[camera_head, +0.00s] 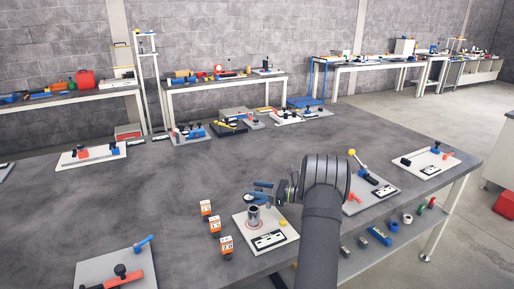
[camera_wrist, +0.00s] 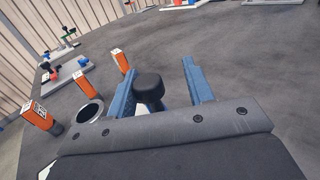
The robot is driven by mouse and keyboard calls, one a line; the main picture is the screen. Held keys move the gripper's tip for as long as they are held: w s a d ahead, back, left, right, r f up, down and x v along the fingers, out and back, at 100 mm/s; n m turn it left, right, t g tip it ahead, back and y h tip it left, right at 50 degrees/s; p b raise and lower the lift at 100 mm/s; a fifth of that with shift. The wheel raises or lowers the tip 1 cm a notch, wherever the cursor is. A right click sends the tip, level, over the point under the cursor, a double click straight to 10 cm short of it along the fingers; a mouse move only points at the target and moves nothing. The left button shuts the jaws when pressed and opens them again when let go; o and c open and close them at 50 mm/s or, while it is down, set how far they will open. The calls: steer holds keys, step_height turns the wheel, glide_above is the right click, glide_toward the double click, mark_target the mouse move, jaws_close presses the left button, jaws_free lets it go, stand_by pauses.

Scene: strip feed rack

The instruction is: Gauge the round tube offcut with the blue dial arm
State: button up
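The round tube offcut (camera_head: 254,214) stands upright on a white plate (camera_head: 243,229) in front of my gripper. In the wrist view the tube's open mouth (camera_wrist: 89,110) shows at the left, outside my fingers. My gripper (camera_head: 250,190) is open above the back of the plate, and the wrist view shows its two blue fingers (camera_wrist: 158,66) apart. A black knob (camera_wrist: 149,87) on a short blue piece, apparently part of the dial arm, stands between the fingers, nearer the left one. A clear gap separates it from the right finger. The rest of the dial arm is hidden.
Several orange number blocks stand left of the plate, one nearest the front (camera_head: 226,245). Another fixture with a yellow ball lever (camera_head: 352,153) is at the right. A plate with a red bar (camera_head: 125,281) lies front left. The table's middle is clear.

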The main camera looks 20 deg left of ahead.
steer(key=m+t, duration=0.1)
steer(key=t, duration=0.1)
steer(key=w+m+t, duration=0.1)
steer(key=m+t, duration=0.1)
steer(key=t, duration=0.1)
steer(key=m+t+h, duration=0.1)
steer(key=m+t, duration=0.1)
steer(key=shift+w+t, duration=0.25)
steer(key=shift+t, duration=0.05)
steer(key=v, duration=1.7)
steer(key=shift+s+d+r, duration=0.15)
steer(key=shift+s+d, duration=0.1)
steer(key=shift+s, duration=0.05)
steer(key=s+a+r+n+g+h, duration=0.2)
steer(key=s+a+n+g+h, duration=0.1)
steer(key=a+n+g, duration=0.15)
steer(key=s+a+r+n+g+h, duration=0.2)
steer(key=a+n+g, duration=0.15)
steer(key=a, duration=0.25)
steer(key=w+a+r+n+t+h, duration=0.1)
steer(key=a+r+n+t+h, duration=0.15)
steer(key=r+h, duration=0.45)
steer(key=w+a+r+n+t+h, duration=0.15)
steer(key=r+t+h, duration=0.25)
steer(key=r, duration=0.7)
steer(key=shift+s+x, duration=0.25)
steer(key=shift+x, duration=4.45)
steer(key=v, duration=0.9)
steer(key=shift+r+n, duration=0.25)
steer(key=shift+n, duration=0.15)
